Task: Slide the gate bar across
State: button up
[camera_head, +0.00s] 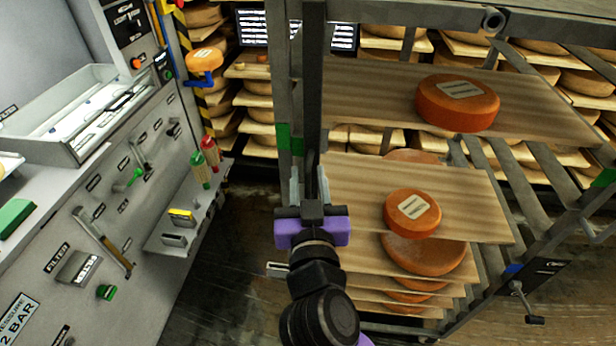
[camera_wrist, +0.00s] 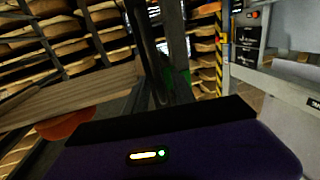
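A dark upright bar (camera_head: 313,90), which I take to be the gate bar, stands at the left front of the cheese rack (camera_head: 282,60), beside the rack's left post. It also shows in the wrist view (camera_wrist: 150,50). My gripper (camera_head: 310,176) is at the lower part of this bar, with its two pale fingers apart, one on each side. A gap seems to show at the left finger; contact with the bar is not clear. My gripper's purple body fills the bottom of the wrist view and hides the fingertips there.
Wooden boards (camera_head: 360,95) with orange cheese wheels (camera_head: 457,103) lie in the rack right of the bar. A green band (camera_head: 290,139) marks the left post, another (camera_head: 604,178) the right side.

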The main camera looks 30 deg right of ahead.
grip_shut()
dwell(1.2)
